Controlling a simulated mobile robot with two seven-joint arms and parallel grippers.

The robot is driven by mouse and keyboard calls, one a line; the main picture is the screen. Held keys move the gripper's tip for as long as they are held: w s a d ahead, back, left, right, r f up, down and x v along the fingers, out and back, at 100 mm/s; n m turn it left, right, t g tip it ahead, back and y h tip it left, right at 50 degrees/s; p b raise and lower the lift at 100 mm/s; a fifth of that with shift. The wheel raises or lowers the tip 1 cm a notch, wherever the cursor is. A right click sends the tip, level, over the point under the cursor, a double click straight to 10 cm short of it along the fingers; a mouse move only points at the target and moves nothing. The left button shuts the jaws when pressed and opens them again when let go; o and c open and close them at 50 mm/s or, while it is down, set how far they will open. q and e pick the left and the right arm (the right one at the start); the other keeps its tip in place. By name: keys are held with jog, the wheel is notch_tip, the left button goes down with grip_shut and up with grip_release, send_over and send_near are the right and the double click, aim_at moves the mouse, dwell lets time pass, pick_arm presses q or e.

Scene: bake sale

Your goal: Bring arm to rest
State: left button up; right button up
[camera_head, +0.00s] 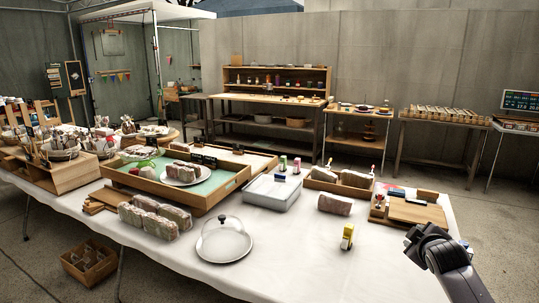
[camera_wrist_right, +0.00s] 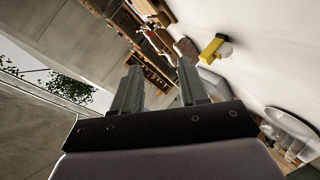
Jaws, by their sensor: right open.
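My right arm comes in from the lower right in the head view. Its dark gripper (camera_head: 412,240) is over or beside the right front edge of the white-covered table (camera_head: 300,255); the exact height is hard to tell. In the right wrist view the gripper (camera_wrist_right: 160,78) has its two fingers apart with nothing between them. My left gripper is not in view.
A yellow and white item (camera_head: 347,237) stands left of the gripper; it also shows in the right wrist view (camera_wrist_right: 210,48). A wooden board (camera_head: 416,212) lies behind the gripper. A glass dome (camera_head: 223,238) and wrapped loaves (camera_head: 155,218) stand further left. The front right tablecloth is clear.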

jog(key=w+a+r+m+t+y, duration=0.2)
jog(key=w+a+r+m+t, duration=0.1)
jog(key=r+m+t, duration=0.4)
jog(key=s+a+f+n+g+y, duration=0.1)
jog(key=s+a+f+g, duration=0.1)
jog(key=s+a+f, duration=0.45)
jog(key=s+a+f+n+g+y, duration=0.25)
jog(key=s+f, duration=0.55)
jog(key=f, duration=0.4)
jog(key=s+a+f+g, duration=0.1)
jog(key=s+a+f, duration=0.1)
jog(key=s, duration=0.6)
jog(key=s+a+f+m+g, duration=0.1)
jog(key=s+a+f+g, duration=0.1)
jog(key=s+f, duration=0.3)
jog(key=s+a+f+m+g, duration=0.1)
jog(key=s+a+f, duration=0.2)
jog(key=s, duration=0.8)
jog(key=shift+a+f+y, duration=0.15)
jog(key=shift+a+y, duration=0.2)
jog(key=shift+a, duration=0.4)
